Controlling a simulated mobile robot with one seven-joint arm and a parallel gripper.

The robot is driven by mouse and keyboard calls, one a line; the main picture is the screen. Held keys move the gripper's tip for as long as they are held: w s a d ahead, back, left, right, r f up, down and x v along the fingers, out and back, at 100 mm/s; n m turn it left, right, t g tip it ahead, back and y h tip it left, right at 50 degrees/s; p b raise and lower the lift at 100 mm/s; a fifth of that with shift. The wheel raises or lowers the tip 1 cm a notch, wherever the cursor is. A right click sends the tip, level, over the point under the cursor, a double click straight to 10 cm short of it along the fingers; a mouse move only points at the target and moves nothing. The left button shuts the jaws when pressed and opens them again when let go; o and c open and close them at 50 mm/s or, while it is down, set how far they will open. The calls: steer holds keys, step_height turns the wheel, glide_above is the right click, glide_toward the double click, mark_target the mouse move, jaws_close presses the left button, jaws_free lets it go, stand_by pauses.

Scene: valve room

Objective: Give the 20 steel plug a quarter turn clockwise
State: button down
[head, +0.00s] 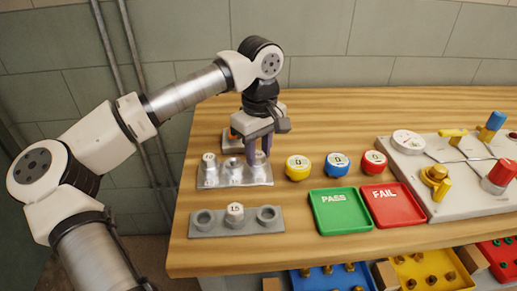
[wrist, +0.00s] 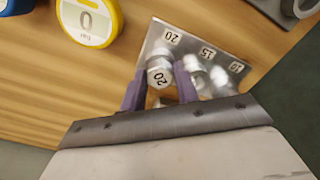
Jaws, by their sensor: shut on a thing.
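The steel plug with a 20 on its face (wrist: 158,78) sits between my purple fingers in the wrist view. My gripper (head: 258,152) is shut on it and points down at the right end of the grey fitting block (head: 207,184). The block's own 20 label (wrist: 171,37) lies just beyond the plug, beside a bright metal fitting. I cannot tell how deep the plug sits. My fingers hide the plug in the head view. The block's 15 label (wrist: 207,53) and 10 label (wrist: 236,67) show beside other metal fittings.
A second grey block (head: 250,229) in front has a 15 plug (head: 235,211) between two empty-looking sockets. Yellow (head: 298,167), blue (head: 337,164) and red (head: 374,162) gauges stand to the right.

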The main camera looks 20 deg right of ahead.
steer(key=shift+s+f, duration=0.1)
steer(key=shift+f, duration=0.15)
steer(key=c, duration=1)
jaws_free()
steer(key=shift+a, duration=0.1)
steer(key=shift+c, duration=0.2)
steer(key=shift+o, duration=0.4)
steer(key=shift+r, duration=0.1)
steer(key=o, duration=0.3)
steer(key=shift+r, duration=0.15)
steer(key=shift+r+p, duration=2.9)
steer(key=shift+r, duration=1.05)
